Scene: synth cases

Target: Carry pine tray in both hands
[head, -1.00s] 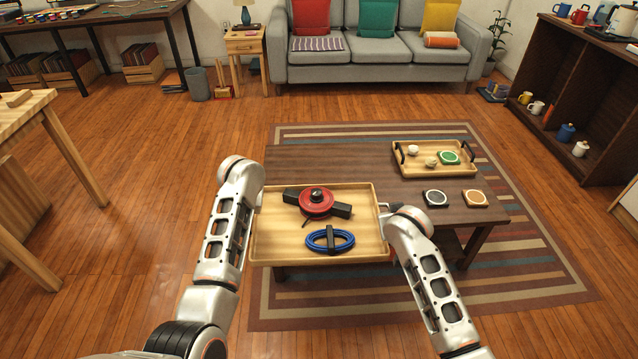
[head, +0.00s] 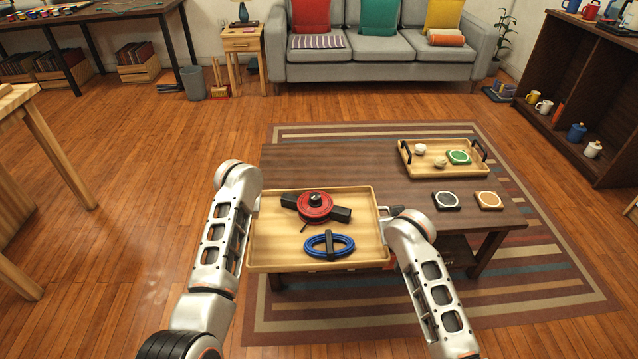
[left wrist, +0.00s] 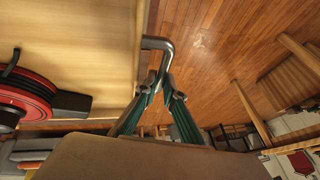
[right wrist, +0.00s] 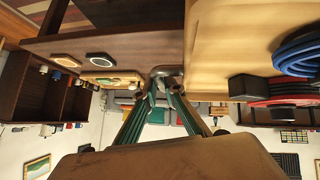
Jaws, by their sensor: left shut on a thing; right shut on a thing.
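The pine tray (head: 275,255) is held level between my two arms, in front of and partly over the near edge of the coffee table in the head view. On it lie a red reel with black handles (head: 316,206) and a coiled blue cable (head: 329,244) with a black strap. My left gripper (left wrist: 166,88) is shut on the tray's metal handle (left wrist: 157,44) at the left side. My right gripper (right wrist: 160,88) is shut on the other handle (right wrist: 167,71) at the right side. In the head view both fingertips are mostly hidden by my arms.
The dark coffee table (head: 350,165) stands on a striped rug (head: 545,255). It holds a second tray (head: 415,171) with black handles, plus a dark coaster (head: 446,201) and an orange one (head: 489,200). A grey sofa (head: 375,65) stands behind. Floor at left is open.

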